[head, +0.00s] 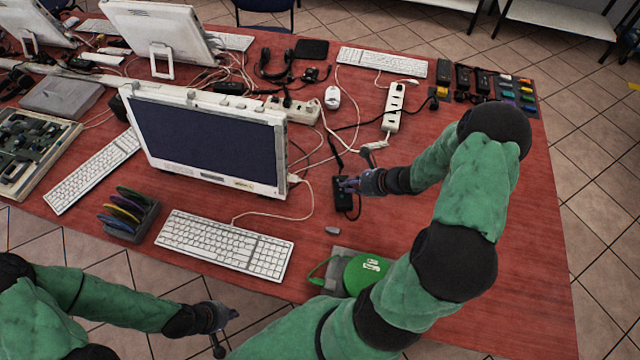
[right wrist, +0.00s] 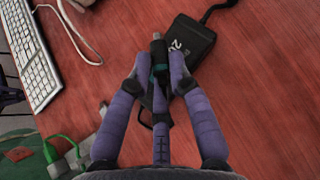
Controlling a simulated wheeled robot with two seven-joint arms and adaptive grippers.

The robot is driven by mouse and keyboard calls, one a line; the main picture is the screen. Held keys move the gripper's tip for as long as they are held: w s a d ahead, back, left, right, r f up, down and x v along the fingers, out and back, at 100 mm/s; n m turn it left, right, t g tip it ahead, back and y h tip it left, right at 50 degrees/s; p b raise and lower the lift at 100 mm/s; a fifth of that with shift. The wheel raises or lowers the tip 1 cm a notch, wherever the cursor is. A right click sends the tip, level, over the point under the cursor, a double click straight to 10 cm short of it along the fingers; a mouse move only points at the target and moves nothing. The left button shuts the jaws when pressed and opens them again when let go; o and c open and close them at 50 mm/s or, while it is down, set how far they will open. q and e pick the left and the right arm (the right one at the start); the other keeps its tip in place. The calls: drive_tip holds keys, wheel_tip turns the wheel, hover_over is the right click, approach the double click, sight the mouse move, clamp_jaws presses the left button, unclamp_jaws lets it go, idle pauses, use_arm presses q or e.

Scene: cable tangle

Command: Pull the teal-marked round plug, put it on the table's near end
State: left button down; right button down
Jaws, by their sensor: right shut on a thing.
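The teal-marked round plug (right wrist: 157,60) is a dark barrel with a teal band and a small pale tip. It is held between the fingertips of my right gripper (right wrist: 160,72), which is shut on it. In the head view my right gripper (head: 350,186) is low over a black adapter box (head: 343,200), and the plug is too small to make out. In the right wrist view the box (right wrist: 190,48) lies just beyond the fingers. I cannot tell whether plug and box touch. My left gripper (head: 226,328) is open and empty, off the table's front edge.
A monitor (head: 210,135) and white keyboard (head: 225,245) stand left of the right gripper. A white power strip (head: 394,107) with cables lies behind it. A green round item (head: 365,272) sits at the front edge. The red table (head: 530,230) is clear at right.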

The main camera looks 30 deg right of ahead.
drive_tip(key=s+d+r+m+g+h+p, duration=0.25)
drive_tip(key=s+d+h, duration=0.25)
drive_tip(key=s+d, duration=1.2)
drive_tip(key=shift+m, duration=0.25)
drive_tip(key=shift+s+a+f+b, duration=0.25)
drive_tip(key=shift+f+b, duration=0.6)
drive_tip(key=shift+f, duration=0.25)
drive_tip(key=shift+s+a+f+b, duration=0.1)
drive_tip(key=shift+a+f+b, duration=0.1)
drive_tip(key=shift+f+b, duration=0.8)
drive_tip(key=shift+s+a+f+b, duration=0.25)
drive_tip(key=shift+f+b, duration=0.45)
drive_tip(key=shift+f, duration=0.5)
drive_tip(key=c, duration=1.1)
unclamp_jaws()
drive_tip(key=shift+o, duration=0.2)
drive_tip(key=v, duration=1.2)
drive_tip(key=shift+s, duration=0.1)
